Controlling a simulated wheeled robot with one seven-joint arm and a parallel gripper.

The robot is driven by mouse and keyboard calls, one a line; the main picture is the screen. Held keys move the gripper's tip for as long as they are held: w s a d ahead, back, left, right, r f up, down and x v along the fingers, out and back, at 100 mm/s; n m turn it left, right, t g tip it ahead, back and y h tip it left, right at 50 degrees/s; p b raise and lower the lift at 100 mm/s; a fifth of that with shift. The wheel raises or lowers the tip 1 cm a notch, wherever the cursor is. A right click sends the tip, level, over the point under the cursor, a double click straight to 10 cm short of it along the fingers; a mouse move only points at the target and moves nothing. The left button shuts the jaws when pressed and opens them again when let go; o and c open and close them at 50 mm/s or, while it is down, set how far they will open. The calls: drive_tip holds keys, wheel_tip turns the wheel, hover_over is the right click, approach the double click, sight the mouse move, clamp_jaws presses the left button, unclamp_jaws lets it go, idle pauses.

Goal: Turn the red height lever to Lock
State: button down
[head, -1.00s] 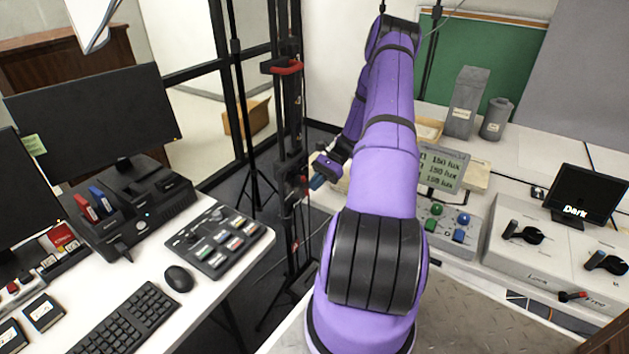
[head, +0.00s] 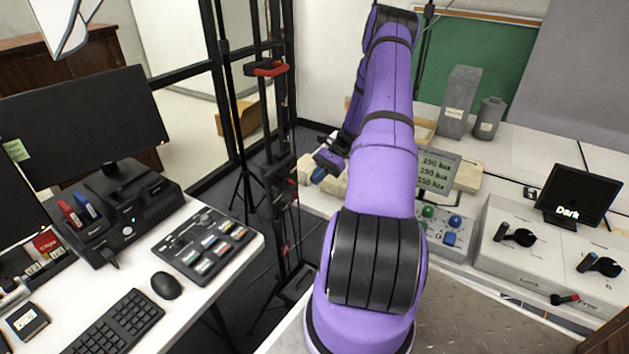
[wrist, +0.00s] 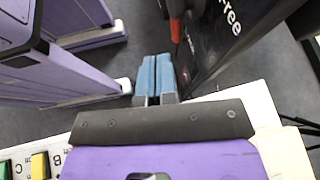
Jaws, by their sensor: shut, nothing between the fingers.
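My gripper (wrist: 155,62) is shut, its two blue fingers side by side with nothing between them. In the head view its blue tips (head: 318,174) show beyond my arm, just right of the black column. In the wrist view a red lever-like part (wrist: 176,32) stands just ahead and right of the fingertips, apart from them as far as I can tell. Beside it a dark panel (wrist: 215,45) carries the white word "Free". The word "Lock" is not readable there. In the head view the black column (head: 283,190) has a red handle (head: 266,69) high up.
A white desk (head: 225,268) with monitor and keyboard stands at left. A thin black tripod (head: 240,165) stands left of the column.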

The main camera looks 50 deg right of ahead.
drive_tip(key=r+v, duration=0.1)
drive_tip(key=v, duration=0.8)
drive_tip(key=shift+a, duration=0.2)
